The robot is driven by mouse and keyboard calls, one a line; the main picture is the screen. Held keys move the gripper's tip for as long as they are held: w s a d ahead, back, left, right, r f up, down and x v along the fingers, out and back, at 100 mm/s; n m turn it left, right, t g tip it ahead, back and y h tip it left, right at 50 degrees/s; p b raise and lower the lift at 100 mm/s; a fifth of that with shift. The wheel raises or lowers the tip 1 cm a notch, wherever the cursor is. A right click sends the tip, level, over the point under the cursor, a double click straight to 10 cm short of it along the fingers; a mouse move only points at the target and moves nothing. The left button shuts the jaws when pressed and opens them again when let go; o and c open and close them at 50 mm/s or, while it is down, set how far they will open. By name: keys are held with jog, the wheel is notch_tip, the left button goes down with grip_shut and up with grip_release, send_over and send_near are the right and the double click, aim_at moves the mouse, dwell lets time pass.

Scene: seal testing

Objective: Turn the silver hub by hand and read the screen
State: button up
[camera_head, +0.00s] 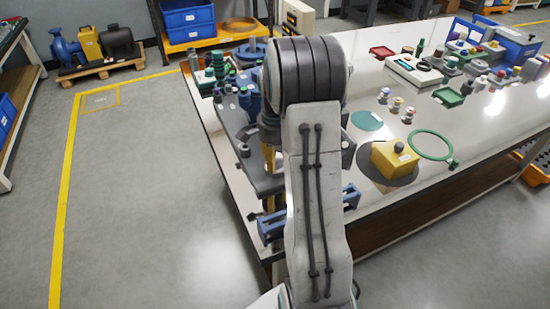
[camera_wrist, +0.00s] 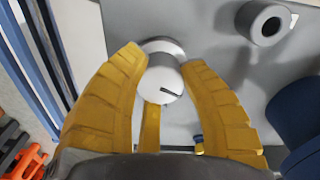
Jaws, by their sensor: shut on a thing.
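The silver hub (camera_wrist: 160,78) is a round, pale metal cylinder with a dark slot on its face, in the upper middle of the wrist view. My gripper (camera_wrist: 162,62) has its yellow fingers on both sides of the hub and is shut on it. A third yellow finger lies below the hub. In the head view my arm hides the hub and most of the gripper; a bit of yellow finger (camera_head: 269,158) shows beside the arm. I cannot make out a lit screen; a pale boxy device (camera_head: 413,70) stands farther back on the bench.
A grey ring (camera_wrist: 264,22) and a dark blue cylinder (camera_wrist: 298,118) stand right of the gripper in the wrist view. The bench (camera_head: 480,135) holds a yellow block (camera_head: 394,159), a green ring (camera_head: 430,145) and several small parts. The floor (camera_head: 150,200) at left is clear.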

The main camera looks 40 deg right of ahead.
jog(key=shift+s+f, duration=0.1)
jog(key=shift+f, duration=0.05)
jog(key=o, duration=1.2)
jog(key=shift+r, duration=0.2)
notch_tip(320, 180, up, 12)
jog(key=shift+f+n, duration=0.15)
jog(key=shift+n, duration=0.15)
